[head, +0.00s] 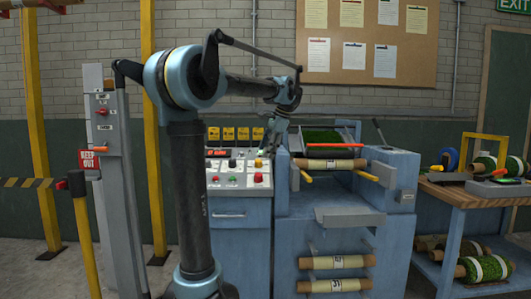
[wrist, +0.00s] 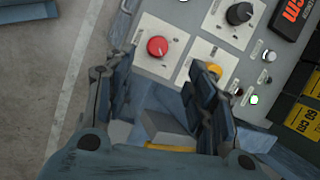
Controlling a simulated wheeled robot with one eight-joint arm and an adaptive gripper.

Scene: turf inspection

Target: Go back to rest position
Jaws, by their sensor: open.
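My gripper (head: 272,138) hangs from the end of my raised, bent arm, above the right side of the control console (head: 241,208). In the wrist view my gripper (wrist: 150,80) has its two fingers apart, with nothing held between them. The console's sloped panel lies beyond the fingertips. A red button (wrist: 157,46), a black knob (wrist: 239,13) and a yellow button (wrist: 215,70) show there. I cannot tell exactly how far the fingers are from the panel; no touch is visible.
The blue turf machine (head: 340,228) stands right of the console, with a paper-wrapped roll (head: 330,164) across its front. A wooden workbench (head: 470,196) with turf rolls stands at the far right. A grey post with switches (head: 108,150) and a yellow post (head: 85,235) stand at left.

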